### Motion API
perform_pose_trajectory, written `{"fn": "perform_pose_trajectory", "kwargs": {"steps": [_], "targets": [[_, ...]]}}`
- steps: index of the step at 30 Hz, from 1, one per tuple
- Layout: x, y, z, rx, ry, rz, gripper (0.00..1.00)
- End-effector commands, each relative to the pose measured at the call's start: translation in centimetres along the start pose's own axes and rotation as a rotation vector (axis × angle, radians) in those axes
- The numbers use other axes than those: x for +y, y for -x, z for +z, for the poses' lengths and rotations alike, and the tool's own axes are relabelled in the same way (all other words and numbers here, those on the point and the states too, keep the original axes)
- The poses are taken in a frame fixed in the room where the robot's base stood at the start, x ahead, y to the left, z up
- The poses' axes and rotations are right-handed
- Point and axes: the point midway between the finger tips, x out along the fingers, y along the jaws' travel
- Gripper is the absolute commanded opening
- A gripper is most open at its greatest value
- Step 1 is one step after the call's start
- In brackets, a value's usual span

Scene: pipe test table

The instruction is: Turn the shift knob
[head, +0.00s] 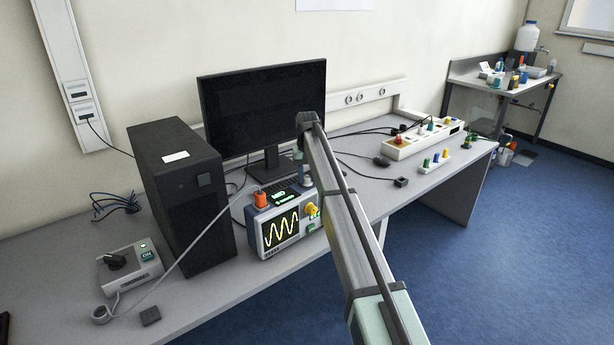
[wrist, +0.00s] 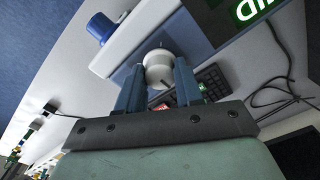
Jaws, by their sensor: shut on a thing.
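My gripper (wrist: 158,67) has its two blue fingers on either side of a round white knob (wrist: 159,72) and is shut on it. The knob sits on a grey panel in the wrist view, and no label on it is readable. In the head view my arm hides much of this spot. A grey instrument (head: 263,254) with a yellow waveform screen stands just left of the arm. It has an orange knob (head: 261,199) on top and a yellow knob (head: 311,209) at its right.
A black computer tower (head: 185,200) and a monitor (head: 262,105) stand close by. A small box (head: 130,270) with a black knob is at the left. A blue knob (wrist: 100,28) is near my gripper. Cables and a power strip (head: 422,140) lie to the right.

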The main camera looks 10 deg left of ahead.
Motion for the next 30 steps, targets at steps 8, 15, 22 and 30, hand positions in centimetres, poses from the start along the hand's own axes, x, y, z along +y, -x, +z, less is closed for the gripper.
{"fn": "perform_pose_trajectory", "kwargs": {"steps": [8,15,22,30], "targets": [[0.0,0.03,-0.02,0.001,-0.031,0.0,0.05],[0.0,0.03,-0.02,0.001,-0.031,0.0,0.05],[0.0,0.03,-0.02,0.001,-0.03,0.0,0.51],[0.0,0.01,-0.01,0.0,-0.03,0.0,0.61]]}}
